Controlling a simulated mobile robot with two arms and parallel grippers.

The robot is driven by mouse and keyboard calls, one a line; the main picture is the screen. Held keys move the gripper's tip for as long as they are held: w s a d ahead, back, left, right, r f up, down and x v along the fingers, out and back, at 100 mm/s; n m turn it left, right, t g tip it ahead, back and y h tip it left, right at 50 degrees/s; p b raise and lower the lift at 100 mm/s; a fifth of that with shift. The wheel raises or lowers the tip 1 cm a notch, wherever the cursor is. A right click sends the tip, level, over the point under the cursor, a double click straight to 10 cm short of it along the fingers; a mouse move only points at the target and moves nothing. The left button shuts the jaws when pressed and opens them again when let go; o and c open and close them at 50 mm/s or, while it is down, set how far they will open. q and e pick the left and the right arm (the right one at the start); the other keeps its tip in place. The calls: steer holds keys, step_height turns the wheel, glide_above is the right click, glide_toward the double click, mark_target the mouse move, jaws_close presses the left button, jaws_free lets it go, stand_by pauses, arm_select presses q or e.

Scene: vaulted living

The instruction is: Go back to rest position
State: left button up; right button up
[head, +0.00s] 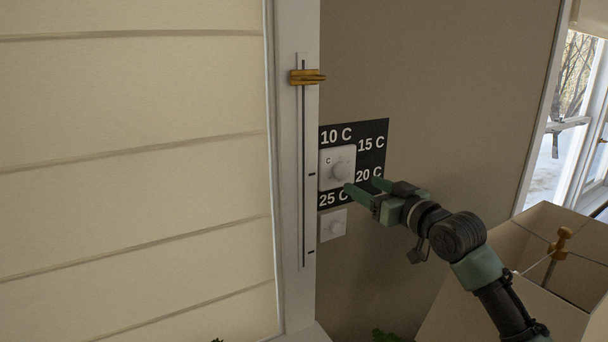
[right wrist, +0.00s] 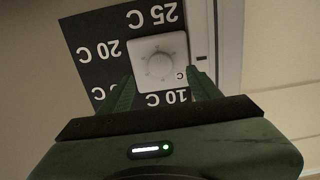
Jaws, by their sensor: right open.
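My right gripper (head: 361,188) is in front of the wall, beside a white thermostat dial (head: 338,168) on a black panel (head: 372,139) marked 10 C, 15 C, 20 C and 25 C. Its green fingers are apart with nothing between them. In the right wrist view the dial (right wrist: 158,62) shows upside down beyond the open fingers (right wrist: 160,92). I cannot tell whether a fingertip touches the panel. My left gripper is not in view.
A cream blind (head: 130,170) fills the left. A beige box (head: 520,270) stands lower right, near a window (head: 570,120).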

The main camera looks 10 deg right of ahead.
steer(key=s+a+f+g+h, duration=0.1)
steer(key=s+a+f+g, duration=0.15)
steer(key=s+f, duration=0.45)
steer(key=s+a+f+g, duration=0.2)
steer(key=s+a+f, duration=0.1)
steer(key=f, duration=0.8)
steer(key=s+a+f+g+h, duration=0.1)
steer(key=s+a+f+g, duration=0.1)
steer(key=s+f, duration=0.6)
steer(key=s+d+f+m+g+h, duration=0.1)
steer(key=s+f+g, duration=0.1)
steer(key=s+f, duration=0.5)
steer(key=s+d+f+g+h, duration=0.1)
steer(key=s+f+g+h, duration=0.15)
steer(key=s, duration=0.85)
steer(key=s+d+f+m+g, duration=0.1)
steer(key=s+f+g, duration=0.1)
steer(key=s+f, duration=0.5)
step_height(320, 180, down, 26)
steer(key=s+g+b, duration=0.2)
steer(key=s, duration=0.1)
steer(key=s+d+f+b, duration=0.2)
steer(key=s+f, duration=1.4)
steer(key=f, duration=0.2)
steer(key=shift+s+d+g, duration=0.3)
steer(key=shift+d+g, duration=0.05)
steer(key=shift+g, duration=0.05)
steer(key=shift+f+h, duration=0.1)
steer(key=shift+h, duration=0.15)
